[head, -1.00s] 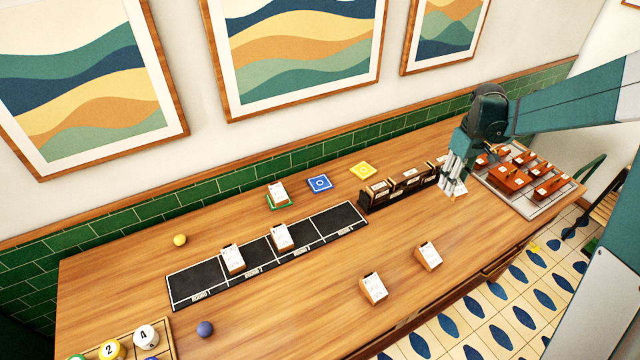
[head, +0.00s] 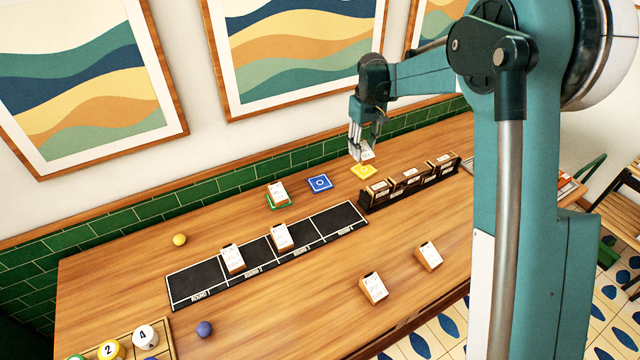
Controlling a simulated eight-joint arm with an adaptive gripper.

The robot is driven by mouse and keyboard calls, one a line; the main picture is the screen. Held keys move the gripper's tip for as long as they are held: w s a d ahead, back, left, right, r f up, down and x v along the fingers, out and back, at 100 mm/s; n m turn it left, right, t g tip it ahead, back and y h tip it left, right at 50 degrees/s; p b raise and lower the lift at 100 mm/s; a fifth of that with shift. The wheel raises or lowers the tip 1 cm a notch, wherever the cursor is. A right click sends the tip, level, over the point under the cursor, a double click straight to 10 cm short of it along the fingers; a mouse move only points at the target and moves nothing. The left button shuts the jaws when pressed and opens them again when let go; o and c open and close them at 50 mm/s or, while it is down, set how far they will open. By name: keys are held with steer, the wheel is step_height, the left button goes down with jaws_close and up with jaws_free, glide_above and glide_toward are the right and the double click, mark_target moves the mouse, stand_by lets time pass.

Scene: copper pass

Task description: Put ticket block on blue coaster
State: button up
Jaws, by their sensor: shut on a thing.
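My gripper (head: 366,152) is shut on a white-faced ticket block (head: 368,154), which is partly hidden by the fingers. It holds the block in the air, just above or behind the yellow coaster (head: 363,171); the exact height is hard to tell. The blue coaster (head: 319,183) lies flat and bare on the wooden counter, to the left of my gripper. A green coaster (head: 271,204) further left bears another ticket block (head: 278,192).
A black strip mat (head: 335,222) holds two ticket blocks. Two more blocks (head: 374,288) lie at the front. A dark rack (head: 408,181) stands right of the yellow coaster. A yellow ball (head: 180,239) and a blue ball (head: 204,329) sit at the left.

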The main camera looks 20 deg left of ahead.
glide_above(319, 182)
steer(key=shift+w+f, duration=0.1)
steer(key=shift+f, duration=2.55)
steer(key=shift+f, duration=3.15)
steer(key=shift+f, duration=0.1)
steer(key=shift+f, duration=1.75)
steer(key=shift+f, duration=0.15)
